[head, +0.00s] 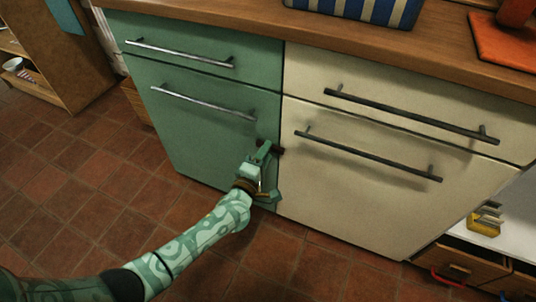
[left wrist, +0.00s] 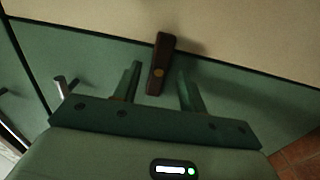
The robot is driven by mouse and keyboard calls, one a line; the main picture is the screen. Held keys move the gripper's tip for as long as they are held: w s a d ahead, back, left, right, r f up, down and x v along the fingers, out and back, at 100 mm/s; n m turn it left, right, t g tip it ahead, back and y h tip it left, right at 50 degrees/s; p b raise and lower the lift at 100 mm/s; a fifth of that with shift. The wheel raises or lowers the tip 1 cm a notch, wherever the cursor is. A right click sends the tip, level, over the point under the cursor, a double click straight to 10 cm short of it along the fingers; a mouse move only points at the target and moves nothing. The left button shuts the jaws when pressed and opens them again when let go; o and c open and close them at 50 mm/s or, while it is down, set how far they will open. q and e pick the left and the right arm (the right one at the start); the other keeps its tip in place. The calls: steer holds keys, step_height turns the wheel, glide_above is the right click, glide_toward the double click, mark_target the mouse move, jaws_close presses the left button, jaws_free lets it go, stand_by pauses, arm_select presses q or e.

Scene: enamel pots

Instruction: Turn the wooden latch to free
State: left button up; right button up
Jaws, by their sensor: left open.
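The wooden latch (left wrist: 160,62) is a small dark brown bar at the seam between the green cabinet front (head: 215,130) and the cream cabinet front (head: 350,190). In the head view the latch (head: 272,147) is partly hidden by my left gripper (head: 268,172). In the left wrist view the open fingers of my left gripper (left wrist: 158,88) stand on either side of the latch's near end, with gaps showing on both sides. The latch's other end reaches across the seam onto the cream front. My right gripper is not in view.
Metal bar handles (head: 202,101) stick out from the green fronts, and dark ones (head: 365,155) from the cream fronts. A wooden worktop (head: 245,28) runs above with a striped box (head: 355,10) on it. A yellow object (head: 485,222) sits at the right. The tiled floor (head: 60,200) is clear at left.

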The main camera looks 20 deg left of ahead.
arm_select(q)
steer(key=shift+w+r, duration=0.1)
steer(key=shift+w, duration=0.25)
jaws_close()
